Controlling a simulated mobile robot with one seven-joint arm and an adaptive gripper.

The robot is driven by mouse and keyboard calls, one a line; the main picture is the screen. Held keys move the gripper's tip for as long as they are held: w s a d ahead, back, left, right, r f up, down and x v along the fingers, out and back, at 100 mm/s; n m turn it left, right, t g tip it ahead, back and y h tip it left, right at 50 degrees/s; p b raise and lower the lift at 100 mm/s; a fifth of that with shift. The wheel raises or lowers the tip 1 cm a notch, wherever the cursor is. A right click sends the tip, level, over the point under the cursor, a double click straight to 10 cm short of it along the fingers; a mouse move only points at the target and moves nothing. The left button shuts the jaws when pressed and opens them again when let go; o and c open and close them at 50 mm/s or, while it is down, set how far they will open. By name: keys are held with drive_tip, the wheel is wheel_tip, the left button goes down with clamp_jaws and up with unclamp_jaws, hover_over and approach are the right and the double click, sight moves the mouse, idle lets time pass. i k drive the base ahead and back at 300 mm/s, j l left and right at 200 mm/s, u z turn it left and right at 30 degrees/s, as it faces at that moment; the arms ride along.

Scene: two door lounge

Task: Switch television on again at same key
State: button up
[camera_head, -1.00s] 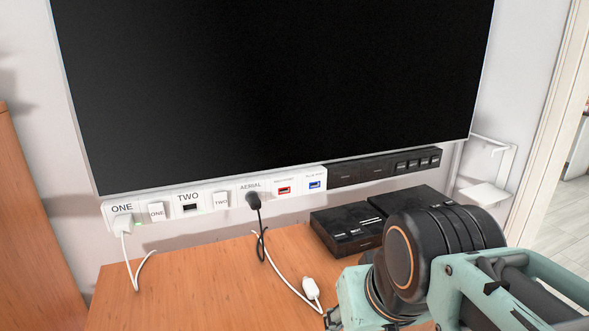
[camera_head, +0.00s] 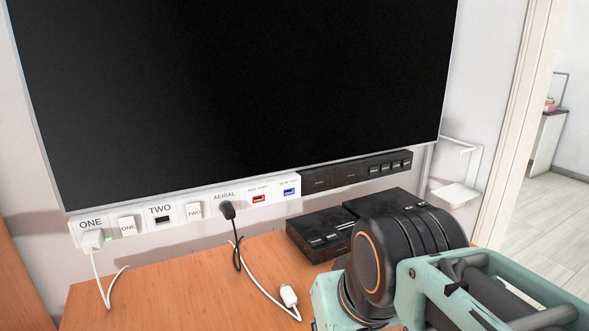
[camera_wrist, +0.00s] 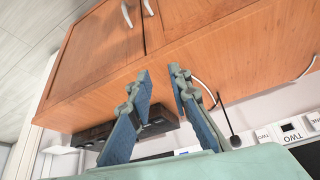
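The television (camera_head: 240,90) on the wall has a dark screen. Under its right part runs a black key strip (camera_head: 345,174) with several small keys (camera_head: 388,167) at its right end; their lettering is too small to read. My gripper (camera_wrist: 160,76) shows in the wrist view, with its two blue-padded fingers apart and nothing between them. In that view, the picture is upside down and the fingers point towards the wooden cabinet (camera_wrist: 92,65) front. In the head view my arm covers the lower right and the fingers are hidden.
A white socket strip (camera_head: 180,226) holds a white plug (camera_head: 92,239), a black aerial plug (camera_head: 227,210) and ports. Black boxes (camera_head: 320,231) sit on the wooden cabinet top (camera_head: 180,290), with a loose white cable end (camera_head: 289,296). A white bracket (camera_head: 455,195) is on the wall right of them.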

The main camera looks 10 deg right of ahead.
sight(373, 171)
drive_tip(key=i+l+u, duration=0.15)
drive_tip(key=l+u, duration=0.15)
drive_tip(key=l, duration=0.7)
drive_tip(key=l+u, duration=0.35)
drive_tip(key=l, duration=0.65)
drive_tip(key=j+z, duration=0.2)
drive_tip(key=j, duration=0.3)
